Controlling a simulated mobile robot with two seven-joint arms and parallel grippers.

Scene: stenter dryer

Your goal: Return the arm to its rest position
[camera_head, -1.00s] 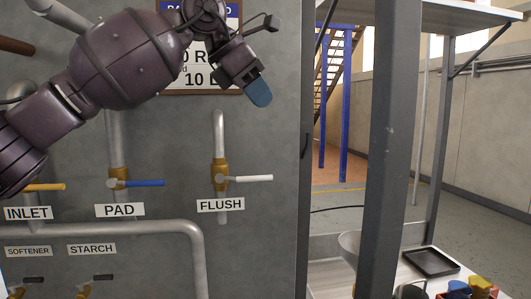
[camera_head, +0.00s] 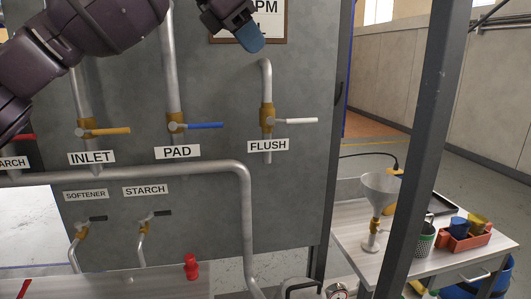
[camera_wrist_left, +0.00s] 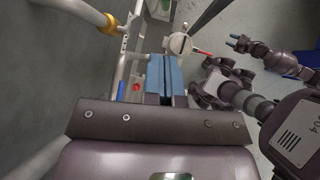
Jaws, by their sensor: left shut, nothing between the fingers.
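My left arm comes in from the upper left of the head view. Its gripper (camera_head: 248,36) is near the top, in front of the grey panel and the notice's lower edge, above the FLUSH valve and apart from it. In the left wrist view the two blue fingers (camera_wrist_left: 167,76) are together with nothing between them. My right gripper (camera_wrist_left: 237,43) shows small at the upper right of the left wrist view; its finger opening is too small to judge.
The grey panel (camera_head: 205,225) carries the yellow INLET handle (camera_head: 107,131), blue PAD handle (camera_head: 205,126) and white FLUSH handle (camera_head: 297,120). A dark post (camera_head: 427,150) stands at right before a table (camera_head: 350,236) with a funnel (camera_head: 380,190) and red bin (camera_head: 463,242).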

